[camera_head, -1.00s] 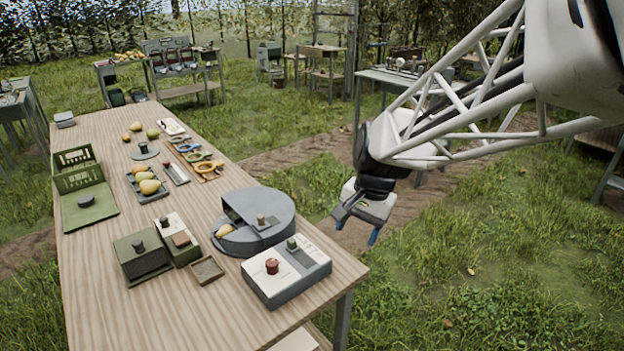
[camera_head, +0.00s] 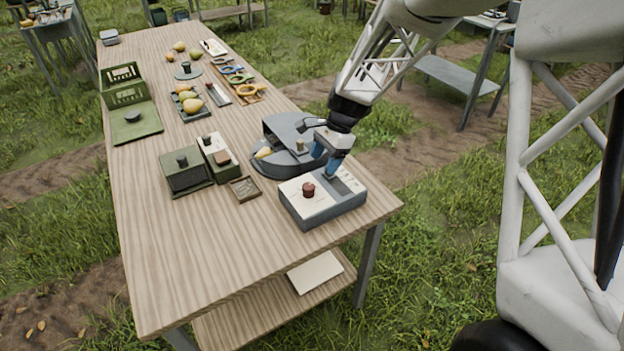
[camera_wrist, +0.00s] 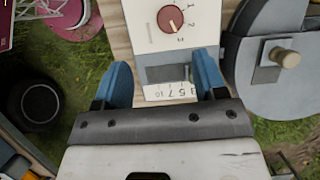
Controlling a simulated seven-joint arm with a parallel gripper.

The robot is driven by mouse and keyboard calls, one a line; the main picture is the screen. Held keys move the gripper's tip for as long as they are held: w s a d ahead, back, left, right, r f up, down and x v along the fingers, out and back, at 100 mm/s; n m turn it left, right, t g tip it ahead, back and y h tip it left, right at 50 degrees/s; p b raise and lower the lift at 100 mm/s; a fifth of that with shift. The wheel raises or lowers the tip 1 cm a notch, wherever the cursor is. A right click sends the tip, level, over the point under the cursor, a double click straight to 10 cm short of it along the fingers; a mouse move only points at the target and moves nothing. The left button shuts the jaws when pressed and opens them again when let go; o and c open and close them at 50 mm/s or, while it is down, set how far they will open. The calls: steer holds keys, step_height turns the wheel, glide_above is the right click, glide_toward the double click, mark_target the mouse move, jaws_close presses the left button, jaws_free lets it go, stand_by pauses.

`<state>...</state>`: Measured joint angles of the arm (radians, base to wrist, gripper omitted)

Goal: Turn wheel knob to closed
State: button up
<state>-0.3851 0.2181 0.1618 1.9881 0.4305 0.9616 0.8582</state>
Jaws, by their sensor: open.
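A round grey drum (camera_head: 262,168) with a wedge-shaped opening and a small beige knob (camera_head: 300,145) stands at the table's right side. The drum (camera_wrist: 290,90) and knob (camera_wrist: 285,57) also show at right in the wrist view. Beside it is a grey-and-white box (camera_head: 308,210) with a red knob (camera_head: 308,189); the red knob (camera_wrist: 170,18) shows a pointer and numbers around it. My gripper (camera_head: 325,162) is open over the box's far end. In the wrist view its blue fingers (camera_wrist: 162,80) straddle a grey part and a numbered strip. Which knob is the wheel knob is unclear.
Green boxes (camera_head: 187,180) and a small tray (camera_head: 244,196) stand left of the drum. Pears, cutting tools and a green crate (camera_head: 125,90) lie farther back on the wooden table (camera_head: 185,265). The table's front left is clear.

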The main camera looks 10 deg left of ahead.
mark_target(309, 185)
steer(key=shift+w+a+f, duration=0.3)
steer(key=shift+a+f, duration=0.4)
steer(key=shift+a, duration=0.1)
steer(key=shift+f, duration=0.1)
steer(key=shift+x, duration=3.85)
steer(key=c, duration=0.9)
